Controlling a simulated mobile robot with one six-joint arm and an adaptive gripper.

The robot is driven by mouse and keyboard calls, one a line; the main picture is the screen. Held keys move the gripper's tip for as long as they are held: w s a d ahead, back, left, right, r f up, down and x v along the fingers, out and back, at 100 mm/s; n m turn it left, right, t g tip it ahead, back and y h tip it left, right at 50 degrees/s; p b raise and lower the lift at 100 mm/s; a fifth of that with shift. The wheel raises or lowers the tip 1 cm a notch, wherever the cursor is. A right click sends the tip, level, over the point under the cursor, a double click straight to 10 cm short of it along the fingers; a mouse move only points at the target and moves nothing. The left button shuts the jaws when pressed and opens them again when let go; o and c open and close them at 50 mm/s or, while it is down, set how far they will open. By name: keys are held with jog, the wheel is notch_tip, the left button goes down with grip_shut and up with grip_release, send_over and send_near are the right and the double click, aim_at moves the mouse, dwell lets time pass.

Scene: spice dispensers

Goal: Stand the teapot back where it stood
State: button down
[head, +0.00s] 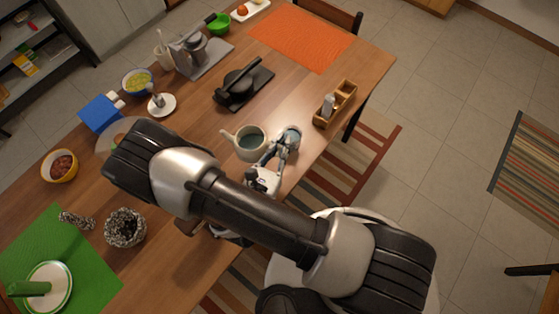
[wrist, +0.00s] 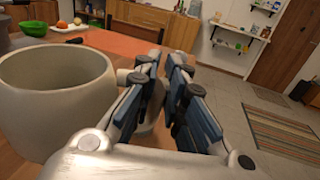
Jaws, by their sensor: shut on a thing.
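The teapot (head: 248,143) is cream, with an open top and its spout pointing left in the head view. It stands out large at the left of the wrist view (wrist: 55,105), looking about upright. My gripper (head: 284,143) is at the teapot's right side, on the side away from the spout. In the wrist view my gripper's fingers (wrist: 165,78) are close together around the teapot's pale handle, which they partly hide. I cannot tell whether the teapot's base touches the table.
The wooden table (head: 200,125) has a black tray (head: 258,88) behind the teapot and a wooden caddy (head: 345,92) to its right. A white saucer (head: 168,106) with a small dispenser and a blue box (head: 99,113) stand to the left. Bare wood lies between the teapot and the caddy.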

notch_tip(320, 180, down, 9)
jog(key=shift+f+b, duration=0.2)
jog(key=shift+b, duration=1.05)
jog(key=shift+f, duration=0.2)
jog(key=c, duration=1.6)
grip_release()
